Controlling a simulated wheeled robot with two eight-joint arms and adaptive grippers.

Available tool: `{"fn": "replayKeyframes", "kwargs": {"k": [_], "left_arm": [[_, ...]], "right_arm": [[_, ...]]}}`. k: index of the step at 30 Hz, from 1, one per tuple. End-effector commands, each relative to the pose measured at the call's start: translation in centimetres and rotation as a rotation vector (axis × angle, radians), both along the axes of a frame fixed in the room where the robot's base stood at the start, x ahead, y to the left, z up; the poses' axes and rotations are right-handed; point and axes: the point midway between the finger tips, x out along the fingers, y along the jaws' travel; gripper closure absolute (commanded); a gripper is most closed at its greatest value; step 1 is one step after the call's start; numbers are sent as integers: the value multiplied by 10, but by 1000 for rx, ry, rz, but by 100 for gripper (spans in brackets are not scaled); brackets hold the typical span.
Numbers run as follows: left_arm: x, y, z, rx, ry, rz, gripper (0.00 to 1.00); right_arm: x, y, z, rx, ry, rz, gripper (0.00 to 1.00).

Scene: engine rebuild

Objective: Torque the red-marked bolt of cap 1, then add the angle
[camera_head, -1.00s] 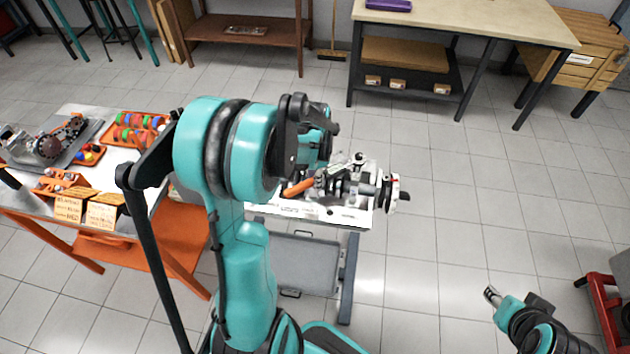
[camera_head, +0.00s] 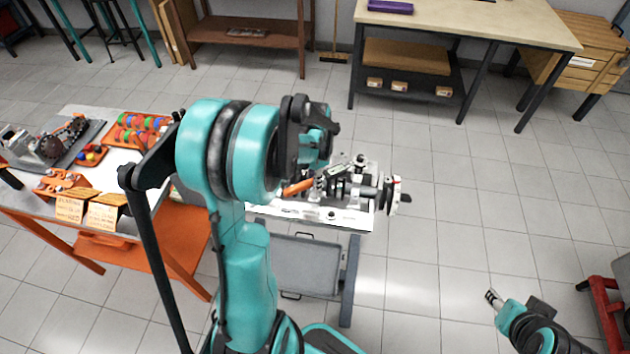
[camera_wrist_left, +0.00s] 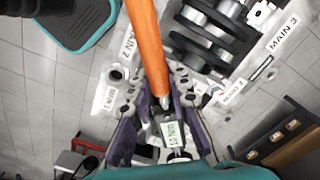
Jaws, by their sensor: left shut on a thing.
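The engine block (camera_head: 345,212) sits on a stand in the middle of the head view, with its crankshaft (camera_wrist_left: 215,32) showing in the left wrist view. An orange-handled tool (camera_wrist_left: 148,40) runs down the left wrist view to a metal tip between the fingers. It also shows in the head view (camera_head: 299,187). My left gripper (camera_wrist_left: 165,108) is shut on this tool, above the block. A pale green panel (camera_wrist_left: 168,133) lies below the tip; its text is unreadable. I cannot pick out the red-marked bolt. My right gripper (camera_head: 493,297) is at the lower right, away from the block.
An orange-framed table (camera_head: 140,165) with parts trays (camera_head: 92,155) stands at the left. A workbench (camera_head: 465,25) and a wooden drawer unit (camera_head: 585,65) stand at the back. A red frame (camera_head: 607,318) is at the right edge. Open floor lies right of the engine stand.

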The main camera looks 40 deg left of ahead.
Motion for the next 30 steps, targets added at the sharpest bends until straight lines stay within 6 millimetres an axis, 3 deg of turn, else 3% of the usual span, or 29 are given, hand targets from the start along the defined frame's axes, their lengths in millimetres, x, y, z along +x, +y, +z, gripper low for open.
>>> {"fn": "replayKeyframes", "kwargs": {"k": [30], "left_arm": [[3, 5, 0, 1, 0, -35, 100]], "right_arm": [[0, 0, -1, 0, 0, 0, 58]]}}
